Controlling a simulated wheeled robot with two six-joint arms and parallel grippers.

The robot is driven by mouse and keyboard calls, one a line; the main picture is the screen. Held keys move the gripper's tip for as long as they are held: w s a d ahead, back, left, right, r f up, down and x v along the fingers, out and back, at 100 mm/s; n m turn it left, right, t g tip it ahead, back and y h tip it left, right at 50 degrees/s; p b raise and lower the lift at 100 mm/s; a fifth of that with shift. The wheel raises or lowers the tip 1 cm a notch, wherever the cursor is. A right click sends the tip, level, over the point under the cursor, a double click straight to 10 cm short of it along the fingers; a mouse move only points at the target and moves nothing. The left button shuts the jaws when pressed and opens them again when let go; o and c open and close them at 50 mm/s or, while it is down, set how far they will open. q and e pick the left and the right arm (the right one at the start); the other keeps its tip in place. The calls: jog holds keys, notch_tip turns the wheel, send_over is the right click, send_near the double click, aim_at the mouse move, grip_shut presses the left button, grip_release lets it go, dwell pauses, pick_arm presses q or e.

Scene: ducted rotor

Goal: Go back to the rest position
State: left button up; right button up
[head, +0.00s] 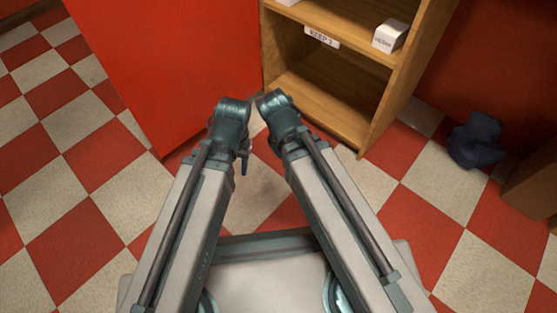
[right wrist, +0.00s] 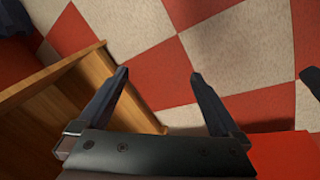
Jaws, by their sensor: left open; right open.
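My two arms reach forward side by side in the head view, elbows bent at the top. My left gripper (head: 245,163) shows only as a small dark piece below the left elbow, mostly hidden by the arm. My right gripper (right wrist: 160,75) is open in the right wrist view, with its two dark fingers wide apart. Nothing is between the fingers, only the checkered floor beyond them. In the head view the right gripper is hidden behind its arm.
A wooden shelf (head: 357,134) stands ahead, with a white box (head: 390,36) and a label (head: 322,38). A tall red panel (head: 170,70) is at the left. A dark blue lumpy object (head: 475,140) lies on the floor at the right. The checkered floor (head: 60,240) is clear on the left.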

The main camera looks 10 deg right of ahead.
jog(key=s+a+n+g+y, duration=0.1)
jog(key=s+a+n, duration=0.1)
jog(key=s+a, duration=0.2)
jog(key=shift+a+f+n+g+y, duration=0.3)
jog(key=shift+a+f+n+y, duration=0.1)
jog(key=shift+a, duration=0.05)
notch_tip(320, 180, up, 55)
jog(key=p, duration=5.5)
